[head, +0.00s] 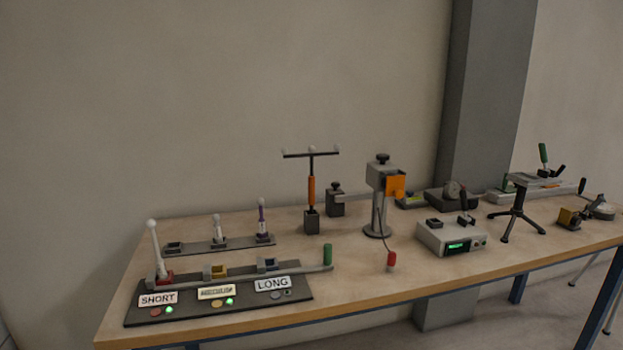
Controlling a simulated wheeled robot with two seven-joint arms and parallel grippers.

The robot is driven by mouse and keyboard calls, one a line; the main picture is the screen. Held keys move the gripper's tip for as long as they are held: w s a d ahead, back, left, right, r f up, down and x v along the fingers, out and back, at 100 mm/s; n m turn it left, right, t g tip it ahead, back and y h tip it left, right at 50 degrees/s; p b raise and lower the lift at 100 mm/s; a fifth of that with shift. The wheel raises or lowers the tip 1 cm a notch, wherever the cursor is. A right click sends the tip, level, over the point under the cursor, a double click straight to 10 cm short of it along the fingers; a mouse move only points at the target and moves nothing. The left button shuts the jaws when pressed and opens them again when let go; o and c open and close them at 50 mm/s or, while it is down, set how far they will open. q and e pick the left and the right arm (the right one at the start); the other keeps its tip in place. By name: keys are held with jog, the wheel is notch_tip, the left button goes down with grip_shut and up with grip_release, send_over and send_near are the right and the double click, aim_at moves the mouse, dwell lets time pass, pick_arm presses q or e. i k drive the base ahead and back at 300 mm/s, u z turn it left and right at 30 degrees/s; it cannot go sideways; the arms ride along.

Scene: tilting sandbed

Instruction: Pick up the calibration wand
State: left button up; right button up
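The calibration wand is most likely the T-shaped tool (312,189) near the middle of the table. It has a dark crossbar with small pale balls, a thin dark stem and an orange grip. It stands upright in a dark square block (311,223). Nothing covers it from this view. Neither of my grippers shows in the head view.
Left of it on the wooden table (345,281) are a rear strip (190,251) with short posts and a front panel (215,312) marked SHORT and LONG. Right are a grey stand (378,215), a meter box (450,238) and a small tripod (518,208). A wall stands behind.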

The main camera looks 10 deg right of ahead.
aim_at(312, 178)
jog(key=u, duration=0.35)
jog(key=i, duration=1.1)
jog(key=z, duration=0.25)
